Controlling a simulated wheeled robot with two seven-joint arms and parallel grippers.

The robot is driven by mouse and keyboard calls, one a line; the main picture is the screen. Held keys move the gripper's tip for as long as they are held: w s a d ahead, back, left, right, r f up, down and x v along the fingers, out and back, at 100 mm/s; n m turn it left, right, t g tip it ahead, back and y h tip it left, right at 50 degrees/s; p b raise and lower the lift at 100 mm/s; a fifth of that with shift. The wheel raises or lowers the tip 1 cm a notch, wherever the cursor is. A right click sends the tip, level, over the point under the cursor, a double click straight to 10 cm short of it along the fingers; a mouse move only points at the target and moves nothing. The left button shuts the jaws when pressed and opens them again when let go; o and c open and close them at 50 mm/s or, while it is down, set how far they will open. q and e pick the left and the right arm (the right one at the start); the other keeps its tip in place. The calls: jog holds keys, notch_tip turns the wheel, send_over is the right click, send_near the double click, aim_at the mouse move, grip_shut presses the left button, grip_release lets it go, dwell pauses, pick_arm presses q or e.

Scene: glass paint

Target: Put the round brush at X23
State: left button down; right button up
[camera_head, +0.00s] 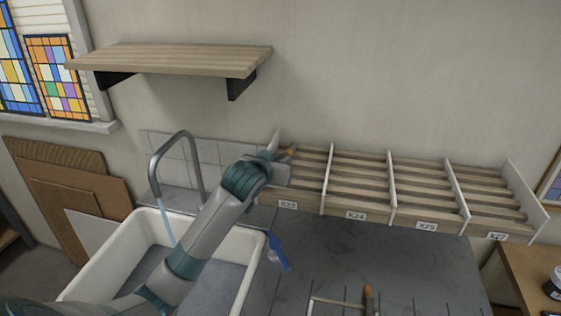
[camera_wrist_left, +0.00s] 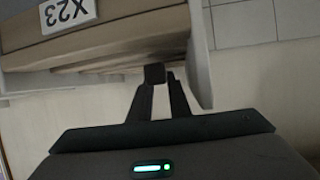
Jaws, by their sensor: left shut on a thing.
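My left gripper (camera_head: 278,158) is at the X23 compartment, the leftmost section of the slatted wooden rack (camera_head: 309,203), above its slats. It is shut on a thin thing that seems to be the round brush; only a small tan end (camera_head: 291,149) shows past the fingers. In the left wrist view, the fingers (camera_wrist_left: 163,76) reach in between the rack's boards and a dark block shows at their tips. The rest of the brush is hidden. The X23 label (camera_head: 288,205) is on the front board, and it also shows in the left wrist view (camera_wrist_left: 69,13).
Compartments X24, X25 and X27 run to the right, split by thin upright dividers (camera_head: 391,192). A white sink (camera_head: 250,272) with a tap (camera_head: 156,168) is under my left arm. A blue-handled tool (camera_head: 278,250) and another brush (camera_head: 368,298) are at the dark worktop (camera_head: 390,262). A shelf (camera_head: 180,60) hangs above.

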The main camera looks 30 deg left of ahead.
pick_arm(q)
jog(key=c, duration=1.6)
grip_release()
jog(key=shift+o, duration=0.2)
jog(key=shift+d+r, duration=0.1)
jog(key=shift+d, duration=0.05)
jog(key=shift+o, duration=1)
jog(key=shift+c, duration=0.5)
jog(key=shift+a+r, duration=0.1)
jog(key=shift+a, duration=0.1)
